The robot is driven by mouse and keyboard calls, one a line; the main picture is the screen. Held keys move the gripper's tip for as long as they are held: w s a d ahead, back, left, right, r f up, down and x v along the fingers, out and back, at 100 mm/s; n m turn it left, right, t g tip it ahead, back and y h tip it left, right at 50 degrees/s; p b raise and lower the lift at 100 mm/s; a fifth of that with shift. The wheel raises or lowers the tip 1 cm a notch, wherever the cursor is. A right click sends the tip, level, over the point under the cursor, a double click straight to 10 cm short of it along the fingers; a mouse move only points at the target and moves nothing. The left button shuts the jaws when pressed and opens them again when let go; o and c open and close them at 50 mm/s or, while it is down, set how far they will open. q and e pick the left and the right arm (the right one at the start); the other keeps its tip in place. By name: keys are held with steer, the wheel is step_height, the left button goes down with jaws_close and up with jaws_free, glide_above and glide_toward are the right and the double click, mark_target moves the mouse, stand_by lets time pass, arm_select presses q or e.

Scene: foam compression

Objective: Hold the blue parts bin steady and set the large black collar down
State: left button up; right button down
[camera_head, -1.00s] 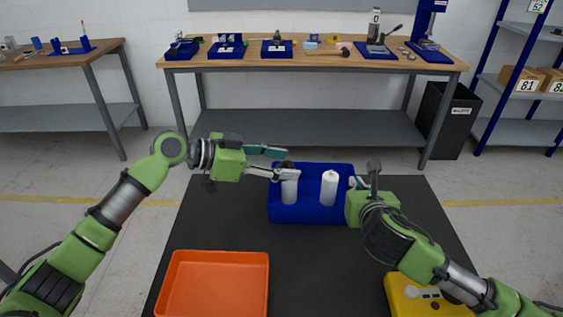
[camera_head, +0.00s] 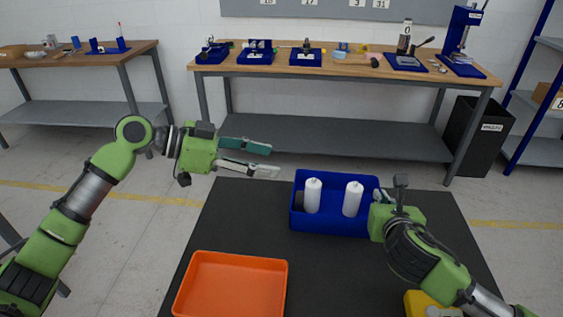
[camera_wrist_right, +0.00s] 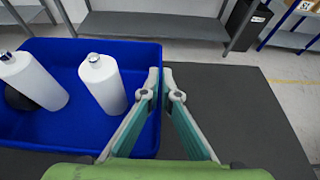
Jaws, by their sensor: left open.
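The blue parts bin (camera_head: 335,226) stands on the black table mat and holds two white posts with metal tips, the left post (camera_head: 312,196) and the right post (camera_head: 352,198). The large black collar (camera_head: 299,200) is low in the bin, at the left of the left post; it also shows partly behind that post in the right wrist view (camera_wrist_right: 17,98). I cannot tell whether it rests flat. My left gripper (camera_head: 273,159) is open and empty, left of and above the bin. My right gripper (camera_wrist_right: 160,76) is shut on the bin's right wall, one finger on each side.
An orange tray (camera_head: 235,257) lies at the front left of the black table (camera_head: 345,268). A yellow bin (camera_head: 425,303) is partly hidden by my right arm. A wooden workbench (camera_head: 350,71) with blue fixtures stands behind. The table between tray and blue bin is clear.

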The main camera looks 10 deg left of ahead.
arm_select(q)
steer(key=shift+s+a+r, duration=0.2)
steer(key=shift+a, duration=0.2)
arm_select(e)
steer(key=c, duration=2.2)
jaws_free()
